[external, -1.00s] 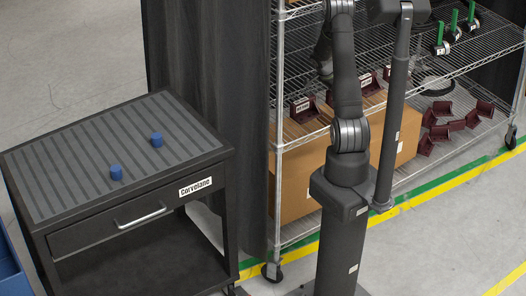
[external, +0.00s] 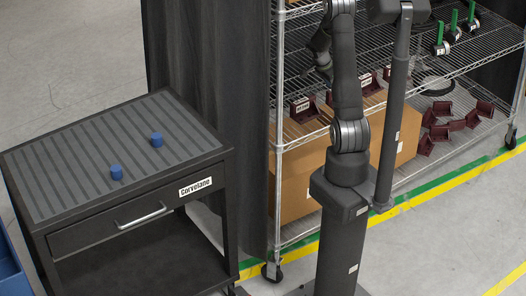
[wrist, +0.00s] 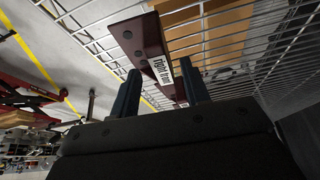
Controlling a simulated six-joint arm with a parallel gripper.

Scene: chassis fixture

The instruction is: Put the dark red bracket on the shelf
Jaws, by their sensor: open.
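A dark red bracket (wrist: 138,38) with a white "right front" label sits on the wire shelf (wrist: 100,40) in the wrist view. My gripper (wrist: 158,85) is open and empty, its two dark fingers pointing toward this bracket. Part of the bracket shows between the fingers; I cannot tell whether they touch it. In the external view my gripper (external: 321,68) is over the middle shelf (external: 450,68), partly hidden by my arm. A labelled dark red bracket (external: 303,108) stands on that shelf at the left, with others farther right partly behind my arm.
Cardboard boxes (external: 300,180) and a loose pile of dark red brackets (external: 440,130) fill the lower shelf. Several green-handled parts (external: 440,42) stand at the right. A metal post (external: 280,150) borders the rack's left side. A cart (external: 75,150) carries two blue pieces (external: 157,139).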

